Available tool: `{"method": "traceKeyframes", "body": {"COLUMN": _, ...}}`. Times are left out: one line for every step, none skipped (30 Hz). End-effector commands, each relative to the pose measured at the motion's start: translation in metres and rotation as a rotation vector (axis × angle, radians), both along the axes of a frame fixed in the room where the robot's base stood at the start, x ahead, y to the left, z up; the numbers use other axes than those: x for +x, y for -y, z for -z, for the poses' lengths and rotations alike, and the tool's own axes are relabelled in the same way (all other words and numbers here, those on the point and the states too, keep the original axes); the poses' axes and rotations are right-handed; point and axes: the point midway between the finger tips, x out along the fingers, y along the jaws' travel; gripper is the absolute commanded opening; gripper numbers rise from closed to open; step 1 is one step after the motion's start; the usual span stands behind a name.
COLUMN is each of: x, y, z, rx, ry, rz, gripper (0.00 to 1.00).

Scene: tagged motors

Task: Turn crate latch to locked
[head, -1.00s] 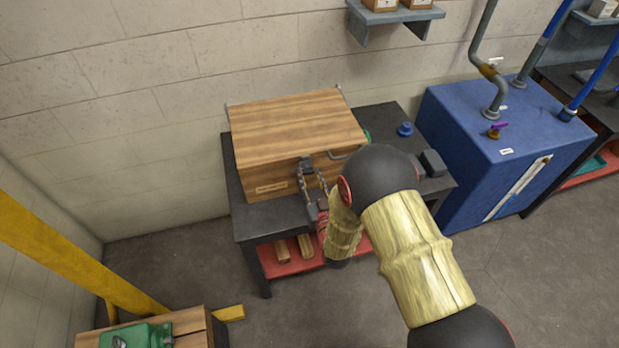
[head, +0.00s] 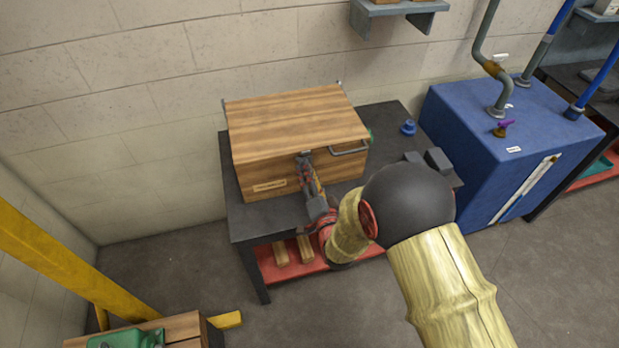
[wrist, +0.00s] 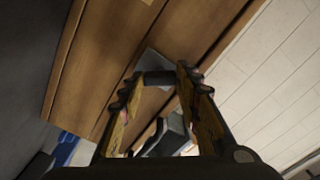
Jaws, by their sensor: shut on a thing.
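The wooden crate (head: 295,122) stands on a dark table, its front facing me. My gripper (head: 307,163) reaches the upper middle of the crate's front, just below the lid edge. In the wrist view my gripper (wrist: 156,80) has one finger on each side of a dark bar, the crate latch (wrist: 158,78), and is shut on it. A grey plate lies behind the bar against the wood. In the head view the fingers hide most of the latch, so its exact angle cannot be told.
A metal handle (head: 350,149) sticks out on the crate's front, right of my gripper. The dark table (head: 243,226) also bears a blue knob (head: 408,127). A blue cabinet (head: 500,150) with pipes stands to the right. A yellow post (head: 70,262) is at lower left.

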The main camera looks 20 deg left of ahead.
Motion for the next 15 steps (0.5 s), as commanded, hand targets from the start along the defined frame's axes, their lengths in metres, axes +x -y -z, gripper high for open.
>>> {"method": "traceKeyframes", "body": {"x": 0.001, "y": 0.0002, "z": 0.0006, "rx": 0.039, "ry": -0.02, "rz": 0.001, "gripper": 0.08}}
{"method": "traceKeyframes", "body": {"x": 0.0011, "y": 0.0002, "z": 0.0007, "rx": 0.064, "ry": -0.035, "rz": 0.001, "gripper": 0.08}}
{"method": "traceKeyframes", "body": {"x": 0.0011, "y": 0.0002, "z": 0.0008, "rx": 0.096, "ry": -0.055, "rz": 0.001, "gripper": 0.08}}
{"method": "traceKeyframes", "body": {"x": 0.001, "y": 0.0003, "z": 0.0007, "rx": 0.12, "ry": -0.07, "rz": 0.001, "gripper": 0.08}}
{"method": "traceKeyframes", "body": {"x": 0.001, "y": 0.0003, "z": 0.0005, "rx": 0.144, "ry": -0.084, "rz": 0.002, "gripper": 0.08}}
{"method": "traceKeyframes", "body": {"x": 0.0009, "y": 0.0003, "z": 0.0008, "rx": 0.176, "ry": -0.104, "rz": 0.001, "gripper": 0.08}}
{"method": "traceKeyframes", "body": {"x": 0.0009, "y": 0.0004, "z": 0.0011, "rx": 0.199, "ry": -0.119, "rz": 0.002, "gripper": 0.08}}
{"method": "traceKeyframes", "body": {"x": 0.0008, "y": 0.0004, "z": 0.0013, "rx": 0.222, "ry": -0.133, "rz": 0.002, "gripper": 0.08}}
{"method": "traceKeyframes", "body": {"x": 0.0009, "y": 0.0005, "z": 0.0008, "rx": 0.252, "ry": -0.152, "rz": 0.002, "gripper": 0.08}}
{"method": "traceKeyframes", "body": {"x": 0.001, "y": 0.0005, "z": 0.0006, "rx": 0.274, "ry": -0.165, "rz": 0.001, "gripper": 0.08}}
{"method": "traceKeyframes", "body": {"x": 0.001, "y": 0.0005, "z": 0.0006, "rx": 0.295, "ry": -0.177, "rz": 0.001, "gripper": 0.08}}
{"method": "traceKeyframes", "body": {"x": 0.001, "y": 0.0005, "z": 0.0006, "rx": 0.322, "ry": -0.194, "rz": 0.001, "gripper": 0.08}}
{"method": "traceKeyframes", "body": {"x": 0.001, "y": 0.0005, "z": 0.0006, "rx": 0.342, "ry": -0.206, "rz": 0.001, "gripper": 0.08}}
{"method": "traceKeyframes", "body": {"x": 0.001, "y": 0.0006, "z": 0.0004, "rx": 0.361, "ry": -0.217, "rz": 0.001, "gripper": 0.08}}
{"method": "traceKeyframes", "body": {"x": 0.0011, "y": 0.0005, "z": 0.0002, "rx": 0.384, "ry": -0.233, "rz": 0.002, "gripper": 0.08}}
